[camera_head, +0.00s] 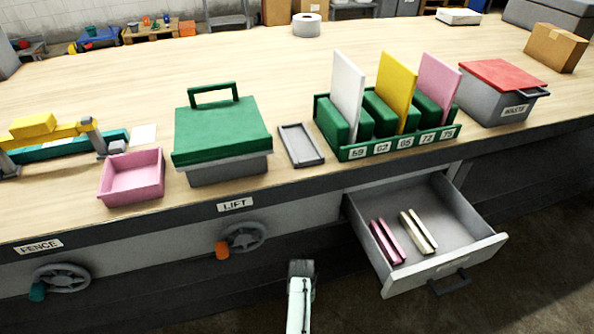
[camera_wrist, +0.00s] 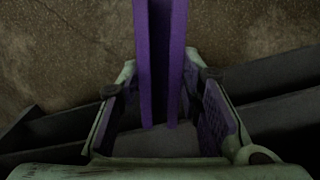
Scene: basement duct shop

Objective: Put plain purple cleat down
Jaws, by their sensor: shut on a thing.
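The plain purple cleat (camera_wrist: 160,60) is a long purple strip with a lengthwise channel. It runs from the top of the wrist view down between the fingers of my gripper (camera_wrist: 162,90). My gripper is shut on it. In the head view, part of my arm (camera_head: 300,300) shows at the bottom centre, in front of the bench and left of the open drawer (camera_head: 455,210). The cleat cannot be made out there. The drawer holds a pink-mauve cleat (camera_head: 386,242) and a cream cleat (camera_head: 418,232), side by side.
The bench carries a pink tray (camera_head: 133,178), a green-lidded box (camera_head: 222,135), a shallow grey tray (camera_head: 301,145), a green rack (camera_head: 400,147) with upright panels and a red-lidded waste bin (camera_head: 498,92). Handwheels (camera_head: 243,237) stick out from the bench front. The drawer's right part is bare.

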